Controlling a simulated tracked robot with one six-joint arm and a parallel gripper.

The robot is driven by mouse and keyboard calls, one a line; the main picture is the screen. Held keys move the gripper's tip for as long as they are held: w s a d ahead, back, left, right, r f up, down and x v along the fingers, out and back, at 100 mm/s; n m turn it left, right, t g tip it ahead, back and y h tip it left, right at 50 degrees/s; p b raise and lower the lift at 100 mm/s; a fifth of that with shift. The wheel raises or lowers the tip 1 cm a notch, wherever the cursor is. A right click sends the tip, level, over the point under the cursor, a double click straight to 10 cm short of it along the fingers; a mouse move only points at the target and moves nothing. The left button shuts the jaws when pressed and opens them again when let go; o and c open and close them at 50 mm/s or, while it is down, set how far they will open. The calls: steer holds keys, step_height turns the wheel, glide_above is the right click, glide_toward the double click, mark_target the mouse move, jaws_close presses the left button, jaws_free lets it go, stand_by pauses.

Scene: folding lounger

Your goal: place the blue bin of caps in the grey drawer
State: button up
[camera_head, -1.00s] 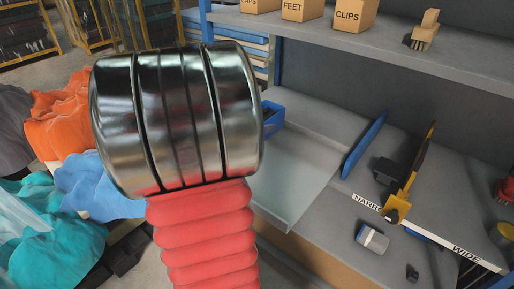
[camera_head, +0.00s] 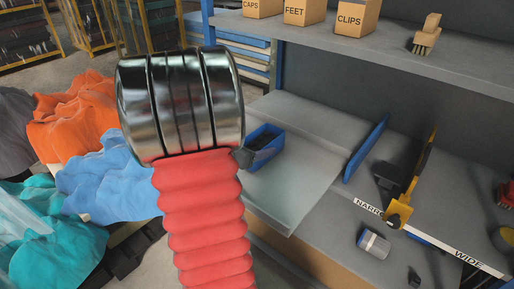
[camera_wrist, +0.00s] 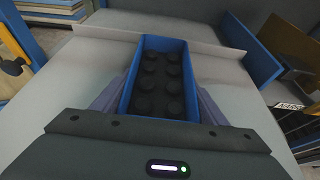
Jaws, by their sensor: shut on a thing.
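The blue bin (camera_head: 268,138) holds several round black caps, which show clearly in the wrist view (camera_wrist: 160,84). My gripper (camera_wrist: 158,103) is shut on the bin, with one finger along each long side. In the head view only a dark bit of the gripper shows, beside the bin; my red and silver arm hides the rest. The bin is over a pale grey tray-like surface (camera_head: 290,200) with raised edges. I cannot tell whether it touches that surface, or whether this is the grey drawer.
An upright blue panel (camera_head: 366,148) and a yellow-handled tool (camera_head: 408,190) stand to the right. A small grey cylinder (camera_head: 373,243) lies on the bench. Boxes marked CAPS, FEET and CLIPS (camera_head: 357,18) sit on the shelf above. Coloured cloth heaps (camera_head: 100,185) lie left.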

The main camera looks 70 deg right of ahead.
steer(key=shift+f, duration=0.25)
steer(key=o, duration=1.4)
steer(key=shift+f, duration=0.15)
steer(key=v, duration=1.1)
steer(key=shift+d, duration=0.1)
steer(key=shift+w+a+r, duration=0.25)
steer(key=shift+a+r, duration=0.05)
steer(key=shift+a, duration=0.2)
